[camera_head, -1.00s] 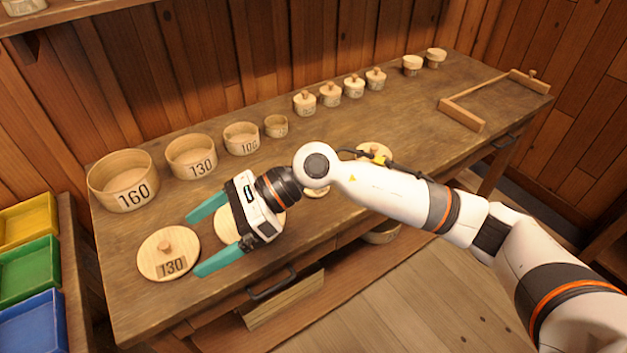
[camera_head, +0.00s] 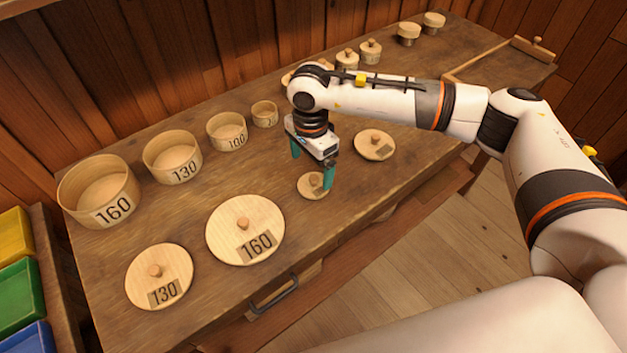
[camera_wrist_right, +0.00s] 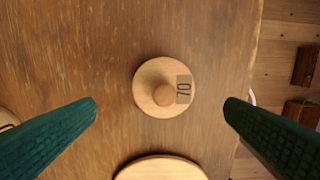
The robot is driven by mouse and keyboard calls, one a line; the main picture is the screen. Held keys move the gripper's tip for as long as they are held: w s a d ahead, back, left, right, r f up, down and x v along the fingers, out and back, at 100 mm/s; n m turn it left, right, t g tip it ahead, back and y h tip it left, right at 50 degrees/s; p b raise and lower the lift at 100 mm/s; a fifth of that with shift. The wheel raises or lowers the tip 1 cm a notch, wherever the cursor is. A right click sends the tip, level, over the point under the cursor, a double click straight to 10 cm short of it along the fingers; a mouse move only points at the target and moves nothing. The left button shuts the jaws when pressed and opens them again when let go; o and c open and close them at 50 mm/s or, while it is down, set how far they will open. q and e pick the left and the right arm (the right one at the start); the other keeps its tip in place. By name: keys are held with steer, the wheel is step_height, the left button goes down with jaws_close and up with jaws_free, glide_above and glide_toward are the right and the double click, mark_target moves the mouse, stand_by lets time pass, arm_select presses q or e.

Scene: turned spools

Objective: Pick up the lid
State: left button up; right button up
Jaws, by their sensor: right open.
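Several round wooden lids with knobs lie flat on the workbench. In the head view, the small lid (camera_head: 311,187) lies under my right gripper (camera_head: 312,170). The right wrist view shows this lid (camera_wrist_right: 160,84) with a "70" label, between the open fingers and apart from them. My right gripper (camera_wrist_right: 162,106) is open and empty, pointing down. The 160 lid (camera_head: 245,229) and the 130 lid (camera_head: 159,277) lie to its left. Another lid (camera_head: 375,145) lies to its right, its label unreadable. My left gripper is not in view.
Open round boxes marked 160 (camera_head: 100,190), 130 (camera_head: 172,157) and 100 (camera_head: 227,131), and a smaller box (camera_head: 264,114), stand along the back. Lidded boxes (camera_head: 371,52) stand at the back right. A wooden frame (camera_head: 533,48) is at the far right. Coloured bins (camera_head: 18,287) are at the left.

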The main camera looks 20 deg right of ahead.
mark_target(314, 177)
steer(key=f, duration=0.1)
steer(key=p, duration=0.1)
steer(key=f, duration=0.1)
steer(key=shift+s+d+f+p, duration=0.2)
steer(key=shift+d+f+p, duration=0.05)
steer(key=shift+f+p, duration=0.15)
step_height(314, 177, down, 2)
steer(key=shift+f, duration=0.25)
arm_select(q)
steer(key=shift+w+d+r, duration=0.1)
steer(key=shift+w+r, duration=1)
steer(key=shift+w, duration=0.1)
arm_select(e)
steer(key=c, duration=1.1)
